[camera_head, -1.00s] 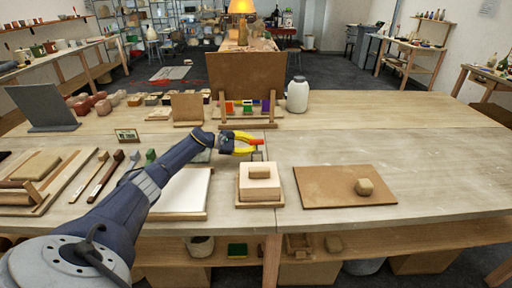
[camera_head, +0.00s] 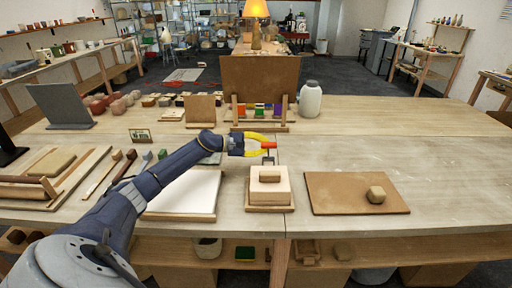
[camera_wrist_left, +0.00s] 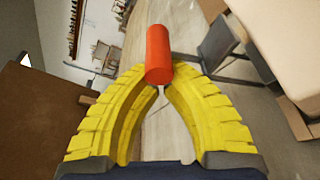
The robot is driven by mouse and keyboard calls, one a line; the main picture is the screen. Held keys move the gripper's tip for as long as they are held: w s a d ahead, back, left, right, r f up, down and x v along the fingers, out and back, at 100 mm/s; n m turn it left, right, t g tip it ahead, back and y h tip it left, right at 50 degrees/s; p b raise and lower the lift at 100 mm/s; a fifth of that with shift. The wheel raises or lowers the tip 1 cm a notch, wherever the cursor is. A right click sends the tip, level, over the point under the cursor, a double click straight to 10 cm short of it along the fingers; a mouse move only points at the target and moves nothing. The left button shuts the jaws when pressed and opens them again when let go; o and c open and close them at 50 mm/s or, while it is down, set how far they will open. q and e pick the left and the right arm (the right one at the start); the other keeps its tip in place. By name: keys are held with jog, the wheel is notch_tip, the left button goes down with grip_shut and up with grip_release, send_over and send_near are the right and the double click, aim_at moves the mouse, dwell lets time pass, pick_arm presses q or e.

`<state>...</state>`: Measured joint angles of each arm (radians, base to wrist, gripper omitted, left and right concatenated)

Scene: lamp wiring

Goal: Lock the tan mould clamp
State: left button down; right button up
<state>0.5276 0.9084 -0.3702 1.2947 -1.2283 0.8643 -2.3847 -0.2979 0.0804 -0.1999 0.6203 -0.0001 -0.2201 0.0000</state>
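The pale tan mould block (camera_head: 270,187) sits on a wooden board on the near table, with a small tan piece (camera_head: 270,176) on top. A red cylindrical handle (camera_head: 269,145) is just behind and above the block in the head view. My left gripper (camera_head: 263,145) has yellow fingers that curve in to this handle. In the left wrist view the red handle (camera_wrist_left: 158,55) sits between the converged fingertips (camera_wrist_left: 160,82). A grey metal bracket (camera_wrist_left: 222,42) is to its right, near a tan block. How the handle joins the clamp is hidden. My right gripper is not visible.
A white slab (camera_head: 184,190) lies left, under my arm. An upright brown panel (camera_head: 260,80) and a white jar (camera_head: 310,99) stand behind. The right tabletop is largely clear.

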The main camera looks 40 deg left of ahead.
aim_at(262, 147)
pick_arm(q)
jog(key=shift+s+d+r+m+t, duration=0.15)
jog(key=shift+s+d+r+m, duration=0.15)
jog(key=shift+s, duration=0.1)
jog(key=shift+s+d+r+m+t, duration=0.15)
jog(key=shift+s+d+m, duration=0.15)
jog(key=shift+s, duration=0.1)
jog(key=shift+s+d+r, duration=0.2)
jog(key=shift+s+d, duration=0.2)
jog(key=shift+s, duration=0.05)
